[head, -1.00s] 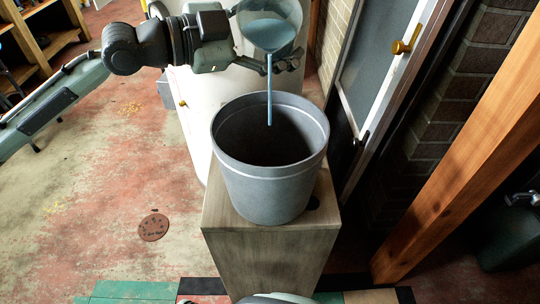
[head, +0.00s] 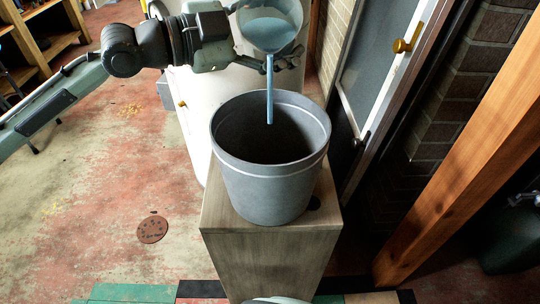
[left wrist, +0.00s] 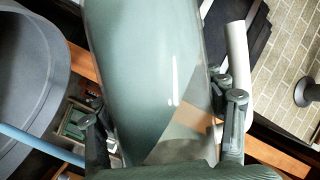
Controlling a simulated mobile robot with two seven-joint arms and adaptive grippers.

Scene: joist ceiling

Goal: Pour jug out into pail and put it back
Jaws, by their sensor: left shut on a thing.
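A clear jug (head: 268,22) with pale blue liquid is tilted above the pail, at the top of the head view. My left gripper (head: 285,55) is shut on it. In the left wrist view the jug (left wrist: 150,70) fills the middle between the fingers of my left gripper (left wrist: 165,118). A thin blue stream (head: 269,90) falls from the jug into the open mouth of the grey pail (head: 268,190). The pail stands upright on a wooden block. Its inside is dark and I cannot see a liquid level. My right gripper is not in view.
The wooden block (head: 265,265) under the pail is narrow. A white cabinet (head: 190,110) stands behind it. A framed door with a brass handle (head: 407,40) and a wooden post (head: 465,150) stand at the right. The floor at the left is open.

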